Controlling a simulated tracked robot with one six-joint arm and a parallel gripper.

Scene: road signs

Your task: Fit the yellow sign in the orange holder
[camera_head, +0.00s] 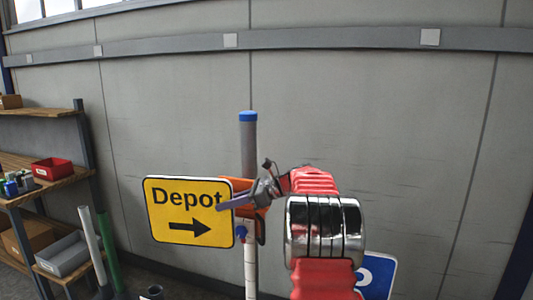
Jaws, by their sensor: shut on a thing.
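The yellow sign (178,216) reads "Depot" with a black arrow pointing right, and it stands upright left of the pole. My gripper (230,202) is shut on the sign at its right edge, with a grey finger across the front of its face. The orange holder (240,183) shows at the pole (248,150), right beside the sign's right edge. My gripper and wrist hide much of the holder. I cannot tell whether the sign's edge is inside the holder or only next to it.
A blue sign (376,277) is partly hidden behind my arm at the lower right. Shelves with a red bin (53,169) and a grey bin (62,255) stand at the left. Loose tubes (107,250) stand near them. A grey wall is behind.

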